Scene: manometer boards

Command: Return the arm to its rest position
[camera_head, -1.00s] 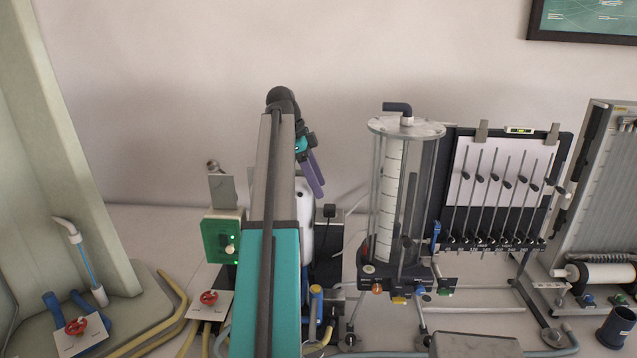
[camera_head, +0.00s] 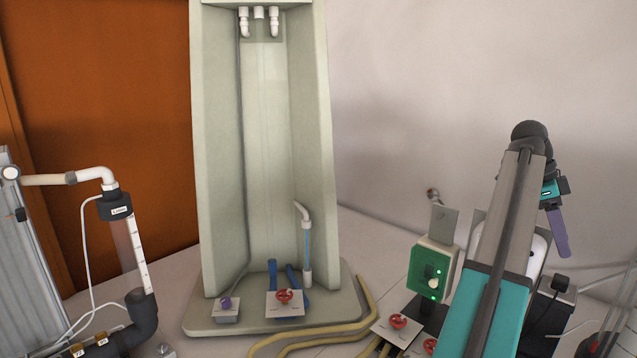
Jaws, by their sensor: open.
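My arm (camera_head: 503,230) rises from the lower right of the head view, with a teal lower link and a grey upper link, and bends at a dark joint at its top. My gripper (camera_head: 560,235) hangs beyond that joint on the right, with purple fingers pointing down. It is open, and nothing shows between the fingers. It hangs in front of the bare wall, apart from the equipment. Part of the wrist is hidden behind the arm.
A green control box (camera_head: 433,271) stands just left of my arm. Yellow hoses (camera_head: 320,332) run along the bench. A clear tube with a black elbow (camera_head: 140,270) stands at the left.

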